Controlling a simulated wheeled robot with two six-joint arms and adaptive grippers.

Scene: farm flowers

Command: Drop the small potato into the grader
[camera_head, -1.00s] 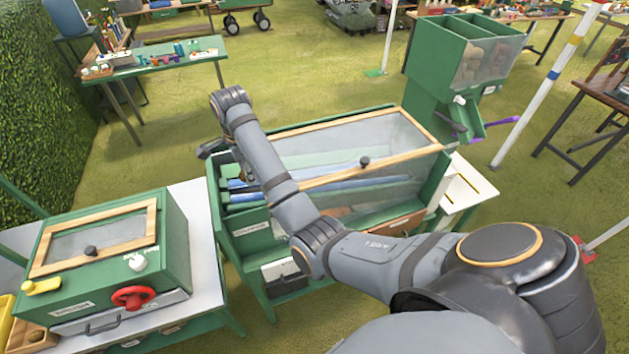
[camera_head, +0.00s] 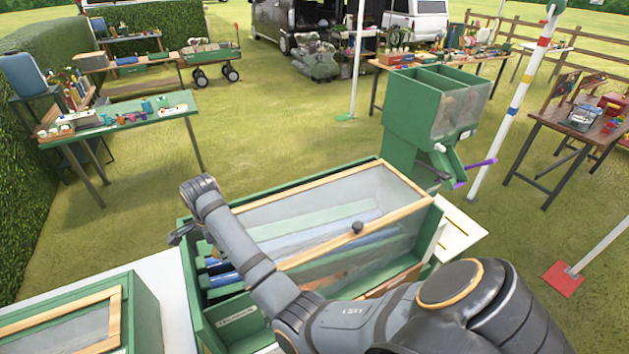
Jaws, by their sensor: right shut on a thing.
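The grader (camera_head: 188,290) appears to be the green box in the middle, with a wood-framed clear cover (camera_head: 345,215) and blue rollers (camera_head: 225,278) under it. My right arm reaches across its front from the lower right. My right gripper (camera_head: 180,236) hangs by the grader's left end, mostly hidden behind my wrist. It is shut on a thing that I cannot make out. No small potato shows clearly outside the grader. A brownish patch (camera_head: 322,281) shows dimly low behind the clear front; I cannot tell what it is. My left gripper is not in view.
A green box with a framed window (camera_head: 140,310) stands close at the lower left. A green hopper (camera_head: 410,115) with a spout stands behind the grader's right end. A green table (camera_head: 170,112) with small items is at the back left. Grass between is open.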

